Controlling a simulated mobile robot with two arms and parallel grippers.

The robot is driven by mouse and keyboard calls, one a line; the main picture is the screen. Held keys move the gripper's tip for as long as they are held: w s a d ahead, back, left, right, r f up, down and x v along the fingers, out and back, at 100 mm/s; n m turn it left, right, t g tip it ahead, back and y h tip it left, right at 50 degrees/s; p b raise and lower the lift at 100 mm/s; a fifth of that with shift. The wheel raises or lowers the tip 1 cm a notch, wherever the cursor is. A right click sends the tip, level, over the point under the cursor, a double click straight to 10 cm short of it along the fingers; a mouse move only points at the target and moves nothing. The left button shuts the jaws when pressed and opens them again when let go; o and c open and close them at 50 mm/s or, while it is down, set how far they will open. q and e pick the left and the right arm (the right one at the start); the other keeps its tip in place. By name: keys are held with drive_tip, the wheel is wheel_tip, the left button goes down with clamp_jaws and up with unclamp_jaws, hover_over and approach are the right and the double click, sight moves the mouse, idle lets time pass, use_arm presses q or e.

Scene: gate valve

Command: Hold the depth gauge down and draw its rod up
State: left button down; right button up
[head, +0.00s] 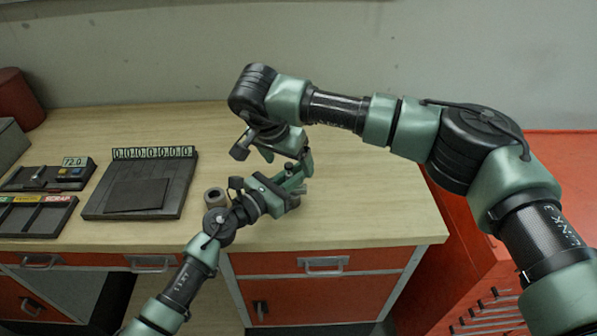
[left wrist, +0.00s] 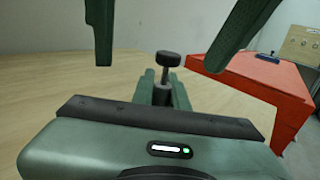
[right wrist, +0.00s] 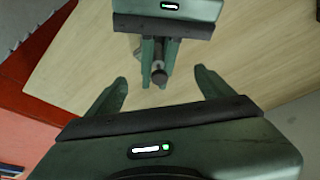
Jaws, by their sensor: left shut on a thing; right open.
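The depth gauge shows in the left wrist view as a dark round knob (left wrist: 168,60) on a thin rod, above a dark body (left wrist: 162,95) between my left fingers. My left gripper (head: 288,190) is shut on that body above the bench. My right gripper (head: 300,166) is open just above it. In the right wrist view, my right fingers (right wrist: 162,90) stand wide apart on either side of the knob (right wrist: 159,76), not touching it. The gauge's lower end is hidden, and in the head view the grippers mostly cover the gauge.
A brown hollow cylinder (head: 215,197) stands on the wooden bench (head: 340,215) close to my left wrist. A black plate with a number row (head: 140,190) and a labelled tray (head: 35,215) lie to the left. A red cabinet (head: 560,160) is at the right. The bench's right end is clear.

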drive_tip(key=shift+r, duration=2.9)
